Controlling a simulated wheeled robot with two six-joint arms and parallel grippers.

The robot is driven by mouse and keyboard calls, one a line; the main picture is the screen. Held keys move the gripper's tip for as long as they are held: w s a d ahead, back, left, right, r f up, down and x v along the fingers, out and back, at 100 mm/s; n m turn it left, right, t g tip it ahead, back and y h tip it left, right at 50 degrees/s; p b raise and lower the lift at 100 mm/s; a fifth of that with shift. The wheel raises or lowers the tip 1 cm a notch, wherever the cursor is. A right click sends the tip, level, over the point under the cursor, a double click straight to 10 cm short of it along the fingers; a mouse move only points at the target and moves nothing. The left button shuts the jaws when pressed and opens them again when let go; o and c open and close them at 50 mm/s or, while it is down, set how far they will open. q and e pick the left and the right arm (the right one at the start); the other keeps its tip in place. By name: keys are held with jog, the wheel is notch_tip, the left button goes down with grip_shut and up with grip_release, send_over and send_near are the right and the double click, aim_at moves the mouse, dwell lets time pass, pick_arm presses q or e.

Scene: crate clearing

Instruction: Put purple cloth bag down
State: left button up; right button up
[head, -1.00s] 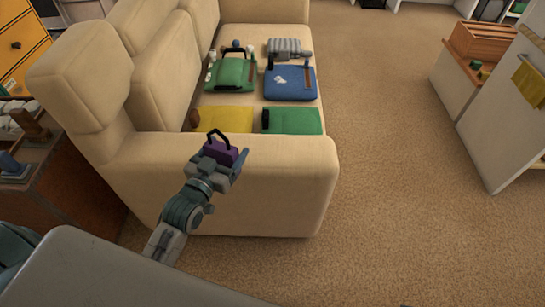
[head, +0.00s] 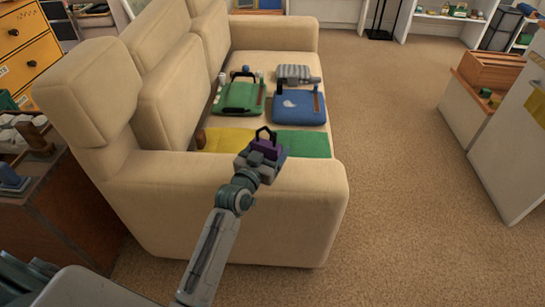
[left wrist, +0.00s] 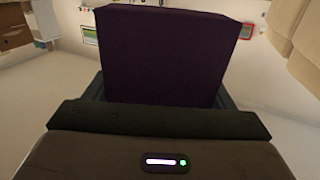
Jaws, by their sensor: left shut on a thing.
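The purple cloth bag (head: 265,148) is small with a dark loop handle on top. My left gripper (head: 262,165) is shut on it and holds it upright above the near arm of the beige sofa (head: 240,205). In the left wrist view the purple bag (left wrist: 168,55) fills the middle, between the jaws. In the head view the bag overlaps the yellow and green cloths on the seat; I cannot tell its exact height above them. My right gripper is not in view.
On the seat lie a yellow cloth (head: 228,140), a green cloth (head: 308,144), a green bag (head: 240,97), a blue bag (head: 298,106) and a grey striped item (head: 293,73). A dark side table (head: 60,200) stands left. Carpet (head: 400,180) is clear at right.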

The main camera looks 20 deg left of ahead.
aim_at(272, 156)
pick_arm(q)
jog(key=shift+w+d, duration=0.15)
jog(key=shift+w, duration=0.15)
jog(key=f, duration=0.1)
jog(key=f+b, duration=0.1)
jog(key=f, duration=0.1)
jog(key=shift+w+d, duration=0.2)
jog(key=shift+w, duration=0.2)
jog(key=shift+f, duration=0.3)
jog(key=shift+f, duration=0.2)
jog(key=o, duration=1)
jog(key=shift+r, duration=0.1)
